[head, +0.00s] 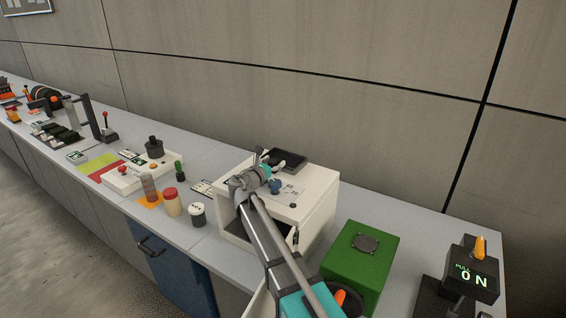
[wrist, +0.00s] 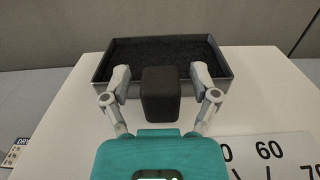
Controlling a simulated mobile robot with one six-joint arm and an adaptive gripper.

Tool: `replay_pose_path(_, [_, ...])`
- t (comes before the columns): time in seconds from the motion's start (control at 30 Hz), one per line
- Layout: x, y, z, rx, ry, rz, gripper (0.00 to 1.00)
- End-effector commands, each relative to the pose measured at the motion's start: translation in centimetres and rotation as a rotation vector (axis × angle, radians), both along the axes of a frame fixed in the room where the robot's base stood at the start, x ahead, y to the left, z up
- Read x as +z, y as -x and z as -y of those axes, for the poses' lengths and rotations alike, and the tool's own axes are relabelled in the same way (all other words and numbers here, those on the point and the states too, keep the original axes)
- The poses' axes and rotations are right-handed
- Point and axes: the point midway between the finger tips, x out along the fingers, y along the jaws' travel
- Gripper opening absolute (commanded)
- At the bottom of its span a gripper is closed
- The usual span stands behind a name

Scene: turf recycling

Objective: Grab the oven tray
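The oven tray (head: 288,158) is a dark, shallow rectangular tray lying on top of the white oven (head: 318,206). In the wrist view the tray (wrist: 219,68) is filled with black granular material. A dark block, which looks like its handle (wrist: 160,97), sticks out from its near side towards me. My gripper (head: 272,160) is above the oven top at the tray's near side. In the wrist view my gripper (wrist: 160,76) is open, with one finger on each side of the handle. Small gaps show between the fingers and the handle.
The oven front is open, showing a dark cavity. A green box (head: 362,262) stands right of the oven, with a control box (head: 472,268) further right. Jars (head: 172,202) and a white control panel (head: 140,173) stand left. A wall runs behind the counter.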

Motion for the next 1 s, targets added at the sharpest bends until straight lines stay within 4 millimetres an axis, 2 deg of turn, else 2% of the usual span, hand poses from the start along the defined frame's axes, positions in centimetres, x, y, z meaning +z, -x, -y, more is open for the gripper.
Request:
replay_pose_path(0.03, [0.0, 0.0, 0.0, 0.0, 0.0, 0.0, 0.58])
replay_pose_path(0.3, [0.0, 0.0, 0.1, -0.001, 0.0, 0.0, 0.08])
replay_pose_path(0.37, [0.0, 0.0, 0.0, -0.001, 0.0, 0.0, 0.0])
replay_pose_path(0.77, [0.2, 0.0, 0.1, -0.001, 0.0, 0.0, 0.0])
replay_pose_path(1.0, [1.2, 0.0, 0.1, -0.001, 0.0, 0.0, 0.0])
